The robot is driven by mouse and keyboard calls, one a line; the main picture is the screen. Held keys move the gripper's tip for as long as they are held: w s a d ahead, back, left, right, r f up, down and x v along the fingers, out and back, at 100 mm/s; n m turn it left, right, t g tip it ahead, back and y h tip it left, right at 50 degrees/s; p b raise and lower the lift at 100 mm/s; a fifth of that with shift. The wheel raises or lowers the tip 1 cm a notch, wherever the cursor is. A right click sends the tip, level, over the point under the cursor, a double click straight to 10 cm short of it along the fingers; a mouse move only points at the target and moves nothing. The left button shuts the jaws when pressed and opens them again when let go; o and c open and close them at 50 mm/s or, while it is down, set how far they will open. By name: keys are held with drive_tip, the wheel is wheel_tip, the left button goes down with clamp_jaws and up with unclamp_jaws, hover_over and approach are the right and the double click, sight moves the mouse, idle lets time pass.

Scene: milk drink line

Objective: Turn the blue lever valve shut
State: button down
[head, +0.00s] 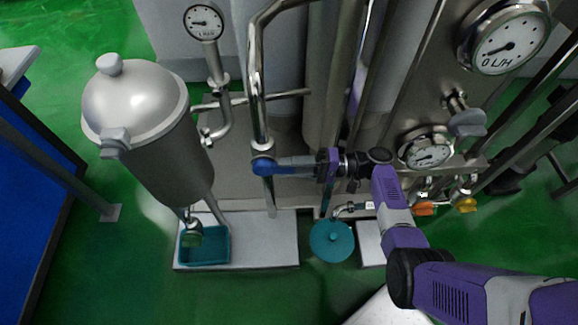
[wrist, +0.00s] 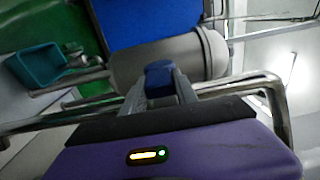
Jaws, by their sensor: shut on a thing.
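The blue lever valve (head: 263,166) sits on a vertical steel pipe, left of centre in the head view. Its blue handle (wrist: 159,74) shows in the middle of the wrist view, between the two fingertips. My gripper (head: 284,166) reaches in from the right in the head view and is shut on the blue lever. In the wrist view its grey fingers (wrist: 160,92) close on the handle from both sides. The valve body is mostly hidden by the lever and fingers.
A lidded steel tank (head: 140,110) stands at left above a teal tray (head: 205,249). A bent steel pipe (head: 256,85) rises above the lever. A round teal lid (head: 332,240), a small orange handle (head: 425,209) and a yellow handle (head: 466,205) are lower right. Green floor lies in front.

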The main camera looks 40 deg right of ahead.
drive_tip(key=c, duration=1)
unclamp_jaws()
drive_tip(key=shift+f, duration=0.1)
drive_tip(key=shift+o, duration=0.2)
wheel_tip(320, 180, up, 20)
drive_tip(key=p, duration=0.5)
